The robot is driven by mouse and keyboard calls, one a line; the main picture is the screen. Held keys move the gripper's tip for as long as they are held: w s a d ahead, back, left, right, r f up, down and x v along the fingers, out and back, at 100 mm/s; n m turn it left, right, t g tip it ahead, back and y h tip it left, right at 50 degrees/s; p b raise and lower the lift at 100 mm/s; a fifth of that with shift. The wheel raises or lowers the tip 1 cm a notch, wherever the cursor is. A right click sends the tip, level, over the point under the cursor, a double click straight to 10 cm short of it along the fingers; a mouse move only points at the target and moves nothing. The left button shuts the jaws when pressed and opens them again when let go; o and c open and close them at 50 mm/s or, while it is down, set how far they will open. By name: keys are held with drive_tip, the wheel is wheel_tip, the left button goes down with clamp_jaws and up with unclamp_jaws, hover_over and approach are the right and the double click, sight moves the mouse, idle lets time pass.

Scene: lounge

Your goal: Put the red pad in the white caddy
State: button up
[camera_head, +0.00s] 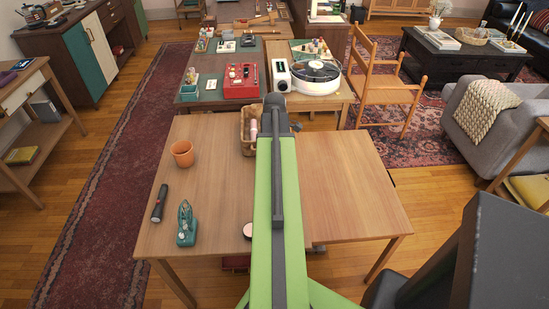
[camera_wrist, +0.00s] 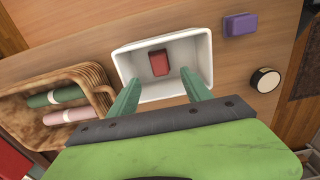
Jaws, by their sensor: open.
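The red pad (camera_wrist: 159,63) lies inside the white caddy (camera_wrist: 205,52) in the wrist view, apparently on its floor. The caddy is a white open box standing on the wooden table. My gripper (camera_wrist: 160,77) is open, its two green fingers apart over the near part of the caddy. The pad is beyond the fingertips and not between them, with nothing held. In the head view my own arm hides the caddy, the pad and the gripper's fingers.
A wicker basket (camera_wrist: 95,82) with a green roll and a pink roll stands left of the caddy. A purple block (camera_wrist: 240,24) and a round black-and-white item (camera_wrist: 265,80) are to its right. A terracotta pot (camera_head: 182,154), flashlight (camera_head: 159,204) and green tool (camera_head: 186,226) occupy the table's left.

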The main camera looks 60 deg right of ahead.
wheel_tip(320, 180, up, 4)
drive_tip(key=shift+p, duration=1.15)
drive_tip(key=w+a+m, duration=0.3)
drive_tip(key=w+a, duration=1.3)
drive_tip(key=a, duration=0.4)
drive_tip(key=w+a+m, duration=0.2)
drive_tip(key=a, duration=1.3)
drive_tip(key=w+a+m, duration=0.2)
drive_tip(key=a, duration=1.3)
drive_tip(key=shift+w+a, duration=0.35)
